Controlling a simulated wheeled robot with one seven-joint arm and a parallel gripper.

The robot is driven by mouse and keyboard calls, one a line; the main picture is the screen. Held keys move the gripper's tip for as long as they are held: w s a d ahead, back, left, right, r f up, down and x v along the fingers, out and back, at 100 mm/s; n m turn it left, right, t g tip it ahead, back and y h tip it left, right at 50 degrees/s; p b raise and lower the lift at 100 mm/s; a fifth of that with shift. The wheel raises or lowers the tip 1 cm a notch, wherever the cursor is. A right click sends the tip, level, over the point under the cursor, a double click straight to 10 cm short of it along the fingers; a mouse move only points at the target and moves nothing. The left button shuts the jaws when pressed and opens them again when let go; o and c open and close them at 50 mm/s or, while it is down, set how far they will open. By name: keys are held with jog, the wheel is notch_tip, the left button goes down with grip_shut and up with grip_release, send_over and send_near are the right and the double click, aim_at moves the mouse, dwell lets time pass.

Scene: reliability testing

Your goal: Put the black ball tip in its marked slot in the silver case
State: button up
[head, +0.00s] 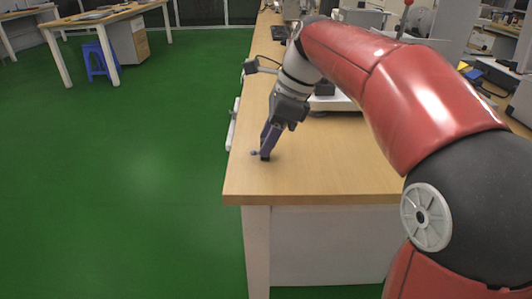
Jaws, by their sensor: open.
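My gripper (264,155) points down at the wooden table (310,175), with its fingertips at or just above the top near the left edge. It is open. A small dark rounded thing (254,153) shows just left of the fingertips; it may be the black ball tip, but it is too small to be sure. I cannot tell whether the fingers touch it. I cannot make out the silver case or its marked slot. A pale, light-topped object (340,103) behind my wrist is partly hidden by the arm.
A long pale bar (233,125) runs along the table's left edge. The front part of the table top is clear. Green floor (120,190) lies open to the left, with a blue stool (98,60) and another table far back. Equipment crowds the back right.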

jog(key=shift+x, duration=1.15)
grip_shut()
jog(key=shift+r, duration=0.1)
